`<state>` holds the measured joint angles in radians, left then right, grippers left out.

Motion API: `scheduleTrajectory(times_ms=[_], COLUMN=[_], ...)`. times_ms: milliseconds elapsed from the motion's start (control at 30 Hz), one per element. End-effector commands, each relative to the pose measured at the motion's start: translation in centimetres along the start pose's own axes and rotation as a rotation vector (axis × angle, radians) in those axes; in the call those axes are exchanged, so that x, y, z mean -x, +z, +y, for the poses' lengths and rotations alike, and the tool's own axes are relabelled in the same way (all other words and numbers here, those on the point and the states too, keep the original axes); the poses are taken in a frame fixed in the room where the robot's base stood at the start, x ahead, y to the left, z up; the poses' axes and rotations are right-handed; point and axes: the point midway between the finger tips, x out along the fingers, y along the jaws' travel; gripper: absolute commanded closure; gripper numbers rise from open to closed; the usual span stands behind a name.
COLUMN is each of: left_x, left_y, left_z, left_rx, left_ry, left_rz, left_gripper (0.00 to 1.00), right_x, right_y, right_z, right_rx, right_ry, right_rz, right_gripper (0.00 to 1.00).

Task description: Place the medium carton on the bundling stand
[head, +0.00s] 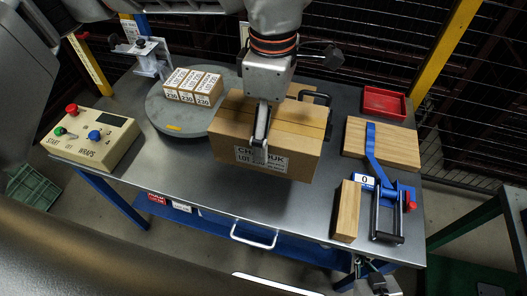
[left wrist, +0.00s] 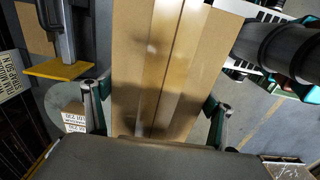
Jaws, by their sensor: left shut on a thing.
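My left gripper (head: 262,135) comes down from the top of the head view and is shut on a brown carton (head: 222,143) with a white label. In the left wrist view my left gripper (left wrist: 155,112) has one finger on each side of the carton (left wrist: 135,50). The carton overlaps the right edge of the round grey turntable (head: 160,125); I cannot tell whether it touches anything below. A flat wooden board (head: 395,145) with a blue strap-like lever (head: 371,150) lies to its right. I cannot tell which fixture is the bundling stand.
Several small labelled cartons (head: 193,84) stand on the turntable. A control box (head: 90,138) is at the left. The front middle of the table (head: 240,200) is clear.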

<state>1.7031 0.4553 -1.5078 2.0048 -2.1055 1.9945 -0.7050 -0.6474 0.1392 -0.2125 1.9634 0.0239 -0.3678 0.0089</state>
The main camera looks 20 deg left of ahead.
Motion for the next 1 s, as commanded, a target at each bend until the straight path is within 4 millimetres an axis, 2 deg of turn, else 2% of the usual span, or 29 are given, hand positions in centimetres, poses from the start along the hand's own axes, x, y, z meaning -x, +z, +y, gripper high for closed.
scheduleTrajectory(times_ms=[600,800,1000], left_x=[-11.8,-13.9,-14.6], left_y=[0.1,0.1,0.1], left_z=[-0.1,0.0,0.1], left_rx=[-0.003,-0.002,-0.003], left_ry=[-0.002,0.001,0.001], left_rz=[-0.003,-0.003,-0.003], left_gripper=[0.73,0.73,0.73], right_x=[-0.1,-0.1,-0.1], right_y=[0.2,0.2,0.2], right_z=[0.0,0.0,0.1], right_rx=[0.002,0.003,0.004], right_ry=[0.001,0.001,0.002], right_rz=[-0.002,-0.002,-0.001], right_gripper=[1.0,1.0,1.0])
